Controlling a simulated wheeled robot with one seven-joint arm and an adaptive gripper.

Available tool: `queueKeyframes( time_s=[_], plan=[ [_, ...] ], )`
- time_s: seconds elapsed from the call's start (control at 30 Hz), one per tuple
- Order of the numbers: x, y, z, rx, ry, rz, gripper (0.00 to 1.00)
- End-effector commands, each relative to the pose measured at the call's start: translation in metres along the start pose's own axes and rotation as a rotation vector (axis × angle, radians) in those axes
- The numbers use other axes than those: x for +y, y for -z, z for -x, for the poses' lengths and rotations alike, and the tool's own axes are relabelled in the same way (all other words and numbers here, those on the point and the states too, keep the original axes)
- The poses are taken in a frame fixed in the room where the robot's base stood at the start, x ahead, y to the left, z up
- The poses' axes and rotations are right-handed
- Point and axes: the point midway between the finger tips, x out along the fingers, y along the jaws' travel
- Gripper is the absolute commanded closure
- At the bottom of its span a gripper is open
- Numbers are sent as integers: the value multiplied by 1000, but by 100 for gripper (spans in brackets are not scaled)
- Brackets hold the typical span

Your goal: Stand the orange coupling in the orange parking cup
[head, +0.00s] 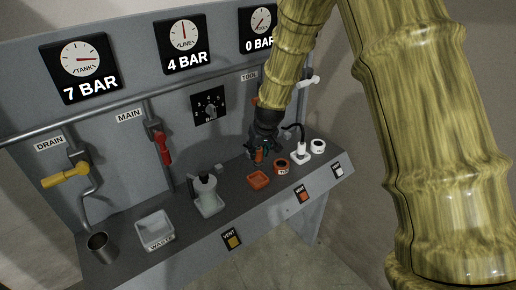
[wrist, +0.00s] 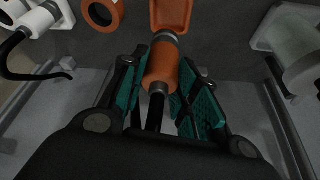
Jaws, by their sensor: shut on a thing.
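My gripper (head: 262,150) is shut on the orange coupling (head: 259,157). In the wrist view the orange coupling (wrist: 162,68) sits between the teal finger pads of my gripper (wrist: 165,95), with its grey end pointing away from my wrist and a black hose at its near end. The square orange parking cup (head: 259,180) is on the bench shelf, below and in front of the coupling. In the wrist view the cup (wrist: 172,12) shows just beyond the coupling's grey end and looks empty. I cannot tell the exact gap between them.
A round orange socket (head: 281,167) stands right of the cup. Farther right are a white coupling with a black hose in a white square cup (head: 299,157) and a white round socket (head: 317,146). A clear-bowled unit (head: 207,196) stands left, with a waste tray (head: 154,230) beyond.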

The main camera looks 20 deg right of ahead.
Motion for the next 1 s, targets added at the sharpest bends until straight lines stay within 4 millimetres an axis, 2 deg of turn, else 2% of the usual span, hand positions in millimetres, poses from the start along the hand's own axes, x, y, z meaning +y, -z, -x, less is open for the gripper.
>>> queueKeyframes(
  time_s=[0.6, 1.0],
  plan=[
    [1, -18, -42, 0, -1, -1, 99],
    [1, -19, -46, 0, -1, -1, 99]
  ],
)
